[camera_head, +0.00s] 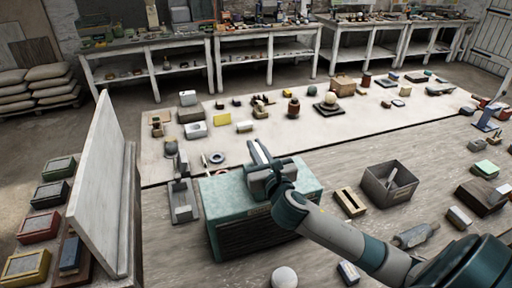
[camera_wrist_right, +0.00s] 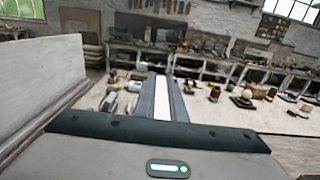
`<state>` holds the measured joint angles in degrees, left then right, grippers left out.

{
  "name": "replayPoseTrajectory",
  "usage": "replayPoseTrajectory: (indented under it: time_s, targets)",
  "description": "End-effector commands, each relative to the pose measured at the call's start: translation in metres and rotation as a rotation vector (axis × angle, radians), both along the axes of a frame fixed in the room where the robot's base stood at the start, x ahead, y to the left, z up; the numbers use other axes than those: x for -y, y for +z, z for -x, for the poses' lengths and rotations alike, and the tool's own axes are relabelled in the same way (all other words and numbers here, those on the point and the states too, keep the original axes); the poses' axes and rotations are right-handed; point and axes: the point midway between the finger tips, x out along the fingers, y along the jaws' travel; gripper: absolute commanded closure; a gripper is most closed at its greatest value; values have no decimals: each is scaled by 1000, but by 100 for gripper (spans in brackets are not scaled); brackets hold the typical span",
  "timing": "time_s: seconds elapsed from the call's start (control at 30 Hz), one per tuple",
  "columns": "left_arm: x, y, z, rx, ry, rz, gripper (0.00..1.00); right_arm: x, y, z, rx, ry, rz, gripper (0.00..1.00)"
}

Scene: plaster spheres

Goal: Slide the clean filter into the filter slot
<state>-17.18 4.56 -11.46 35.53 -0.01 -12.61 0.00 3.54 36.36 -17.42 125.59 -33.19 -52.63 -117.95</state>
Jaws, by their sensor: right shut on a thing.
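My right gripper (camera_head: 260,155) is above the top of a teal box (camera_head: 212,190) with a dark ribbed front face. Its two fingers are shut on a thin white piece, which also shows between the fingers in the right wrist view (camera_wrist_right: 161,98). The piece looks like the clean filter, seen edge on, and most of it is hidden by the fingers. The filter slot cannot be made out clearly; the dark front (camera_head: 255,235) of the teal box is partly hidden by my right arm. My left gripper is not in view.
A tall white panel (camera_head: 100,195) stands left of the teal box. Several framed boxes, one red (camera_head: 38,228), lie beyond it. An open grey bin (camera_head: 390,185) and a wooden frame (camera_head: 348,202) are to the right. A white sphere (camera_head: 284,277) lies in front.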

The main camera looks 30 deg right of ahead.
Motion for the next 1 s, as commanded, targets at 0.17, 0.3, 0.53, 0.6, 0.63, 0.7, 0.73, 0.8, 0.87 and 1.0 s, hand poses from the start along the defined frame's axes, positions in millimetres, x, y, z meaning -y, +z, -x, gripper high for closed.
replayPoseTrajectory:
  time_s: [0.17,0.3,0.53,0.6,0.63,0.7,0.73,0.8,0.87,1.0]
  targets:
    - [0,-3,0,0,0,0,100,0,-4,0,0,0,0,100]
    - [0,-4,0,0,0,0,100,0,-7,0,0,0,0,100]
    - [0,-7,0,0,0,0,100,0,-12,0,0,0,0,100]
    - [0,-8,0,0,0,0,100,0,-14,0,0,0,0,100]
    - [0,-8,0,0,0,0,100,0,-14,0,0,0,0,100]
    - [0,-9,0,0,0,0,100,0,-16,0,0,0,0,100]
    - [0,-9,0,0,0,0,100,0,-16,0,0,0,0,100]
    - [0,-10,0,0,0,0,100,0,-18,0,0,0,0,100]
    - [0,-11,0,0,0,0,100,0,-19,0,0,0,0,100]
    - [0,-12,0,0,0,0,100,0,-22,0,0,0,0,100]
